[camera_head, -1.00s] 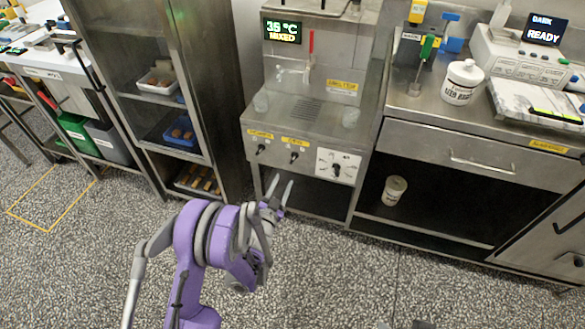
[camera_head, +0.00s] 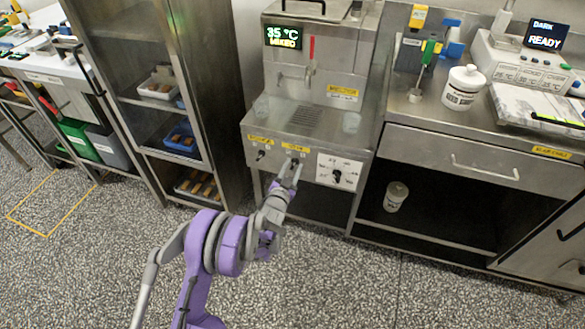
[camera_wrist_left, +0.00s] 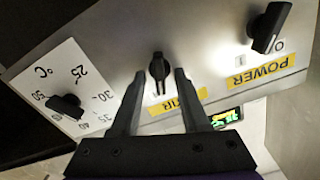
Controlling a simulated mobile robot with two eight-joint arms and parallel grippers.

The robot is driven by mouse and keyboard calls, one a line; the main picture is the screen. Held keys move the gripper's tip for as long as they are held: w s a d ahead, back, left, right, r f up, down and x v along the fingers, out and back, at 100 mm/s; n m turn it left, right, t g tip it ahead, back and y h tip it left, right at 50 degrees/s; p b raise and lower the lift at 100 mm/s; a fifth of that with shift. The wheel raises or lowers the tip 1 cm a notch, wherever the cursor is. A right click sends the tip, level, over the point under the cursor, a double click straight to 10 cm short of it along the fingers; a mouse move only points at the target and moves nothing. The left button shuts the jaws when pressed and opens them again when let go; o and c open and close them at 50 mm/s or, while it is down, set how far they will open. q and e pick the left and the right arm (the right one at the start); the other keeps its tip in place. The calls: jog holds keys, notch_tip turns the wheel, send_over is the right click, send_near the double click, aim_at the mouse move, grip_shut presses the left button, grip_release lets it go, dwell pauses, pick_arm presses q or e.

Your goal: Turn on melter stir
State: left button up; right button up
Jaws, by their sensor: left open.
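The steel melter (camera_head: 262,118) stands in the centre of the head view, with a display (camera_head: 283,36) reading 35 °C MIXED. Its front panel has a power knob (camera_head: 261,155), a stir knob partly hidden by my gripper, and a temperature dial (camera_head: 337,176). My left gripper (camera_head: 291,168) is open at the stir knob. In the left wrist view the black stir knob (camera_wrist_left: 158,68) lies between the tips of my two open fingers (camera_wrist_left: 160,76), with gaps visible at its sides. The power knob (camera_wrist_left: 270,27) and temperature dial (camera_wrist_left: 66,106) flank it. My right gripper is out of view.
A steel cabinet (camera_head: 226,100) with trays stands close left of the melter. A counter (camera_head: 415,112) with a white jar (camera_head: 463,88) and a control unit (camera_head: 520,65) is at right. A tub (camera_head: 395,196) sits on the shelf below. The speckled floor in front is clear.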

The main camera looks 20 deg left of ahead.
pick_arm(q)
grip_shut()
jog(key=shift+f+m+b, duration=0.1)
jog(key=shift+m+b, duration=0.2)
jog(key=shift+m, duration=0.8)
grip_release()
jog(key=shift+s, duration=0.1)
